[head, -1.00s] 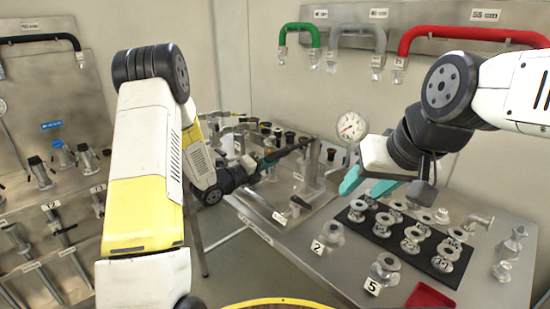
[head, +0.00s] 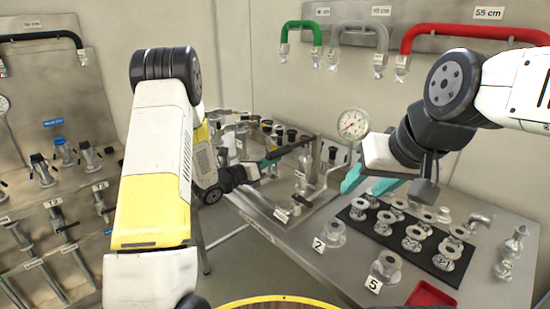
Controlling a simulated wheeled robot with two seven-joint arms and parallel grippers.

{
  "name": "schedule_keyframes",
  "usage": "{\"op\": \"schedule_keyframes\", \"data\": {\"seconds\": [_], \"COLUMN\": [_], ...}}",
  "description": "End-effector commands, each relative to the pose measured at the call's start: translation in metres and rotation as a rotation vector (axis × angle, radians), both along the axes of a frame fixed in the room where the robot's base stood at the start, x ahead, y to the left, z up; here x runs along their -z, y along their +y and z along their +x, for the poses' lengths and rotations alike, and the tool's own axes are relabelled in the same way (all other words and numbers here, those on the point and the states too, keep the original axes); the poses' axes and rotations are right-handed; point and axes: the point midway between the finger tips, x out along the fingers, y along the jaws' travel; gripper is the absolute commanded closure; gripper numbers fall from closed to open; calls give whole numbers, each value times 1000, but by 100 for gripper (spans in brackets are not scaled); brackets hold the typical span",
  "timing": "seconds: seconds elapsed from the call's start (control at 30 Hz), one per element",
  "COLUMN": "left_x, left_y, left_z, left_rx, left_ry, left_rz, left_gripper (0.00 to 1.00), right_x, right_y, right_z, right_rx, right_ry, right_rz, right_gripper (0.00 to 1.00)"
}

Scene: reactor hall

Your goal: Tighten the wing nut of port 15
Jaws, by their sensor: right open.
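No label reading 15 can be made out, so I cannot tell which fitting is port 15. Clamped pipe fittings stand on the steel bench, with a small dark-handled clamp (head: 303,200) near its front left edge. My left gripper (head: 280,154) has teal fingers and is among the bench fittings, beside an upright metal pipe (head: 313,160). Its fingertips are small and partly hidden, so their grip cannot be seen. My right gripper (head: 368,182) is open and empty, above the bench just behind the black mat.
A black mat (head: 445,272) holds several metal flanges. Flanges labelled 2 (head: 330,232) and 5 (head: 386,268) stand in front. A pressure gauge (head: 352,124) rises behind, a red tray (head: 430,294) lies at the front. A panel (head: 35,110) with fittings is at left; hoses hang behind.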

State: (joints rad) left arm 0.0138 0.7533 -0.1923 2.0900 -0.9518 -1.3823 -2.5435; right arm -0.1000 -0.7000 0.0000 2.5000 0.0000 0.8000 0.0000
Motion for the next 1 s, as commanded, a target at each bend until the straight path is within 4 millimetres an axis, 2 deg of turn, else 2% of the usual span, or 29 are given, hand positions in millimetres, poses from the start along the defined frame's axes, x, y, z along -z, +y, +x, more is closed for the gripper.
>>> {"op": "schedule_keyframes", "data": {"seconds": [0.57, 0.7, 1.0], "left_x": [2, 2, 1], "left_y": [1, 1, 1], "left_z": [0, 0, 0], "left_rx": [-2, -2, -1], "left_ry": [-22, -22, -24], "left_rz": [28, 28, 27], "left_gripper": [100, 72, 72], "right_x": [0, 0, 0], "right_y": [0, 0, 0], "right_z": [0, 0, 0], "right_rx": [0, 0, 0], "right_ry": [0, 0, 0], "right_rz": [0, 0, 0], "right_gripper": [52, 52, 52]}}
